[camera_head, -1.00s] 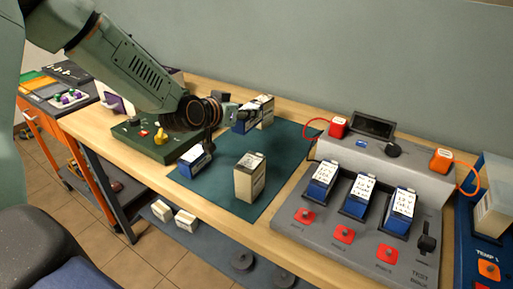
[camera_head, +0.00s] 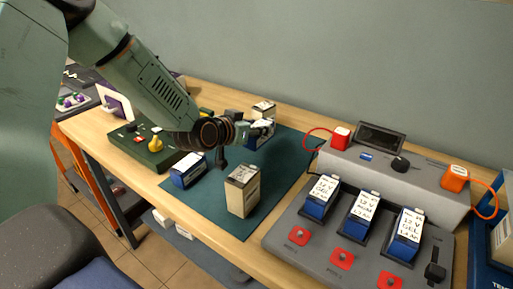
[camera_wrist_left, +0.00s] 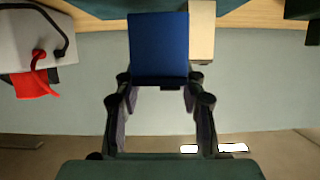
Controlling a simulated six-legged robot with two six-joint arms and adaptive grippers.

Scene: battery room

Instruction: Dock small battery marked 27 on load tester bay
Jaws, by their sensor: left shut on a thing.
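My left gripper (camera_head: 255,131) is shut on a small blue battery (camera_head: 263,136) with a white top, at the back of the green mat. In the left wrist view, the blue battery (camera_wrist_left: 158,48) sits between the two fingers (camera_wrist_left: 160,90). Its number is not readable, and the gripper partly hides it in the head view. I cannot tell whether it touches the mat. The grey load tester (camera_head: 300,262) stands at the right. Blue batteries with white label tops sit in its left (camera_head: 321,197), middle (camera_head: 361,213) and right (camera_head: 405,234) bays. My right gripper is not in view.
On the mat (camera_head: 222,222) are a beige battery (camera_head: 242,192) and another blue battery (camera_head: 188,171). A beige battery (camera_head: 264,110) stands behind the held one. A green device (camera_head: 150,152) is at the left. Red (camera_head: 340,137) and orange (camera_head: 455,177) clamps with cables top the tester.

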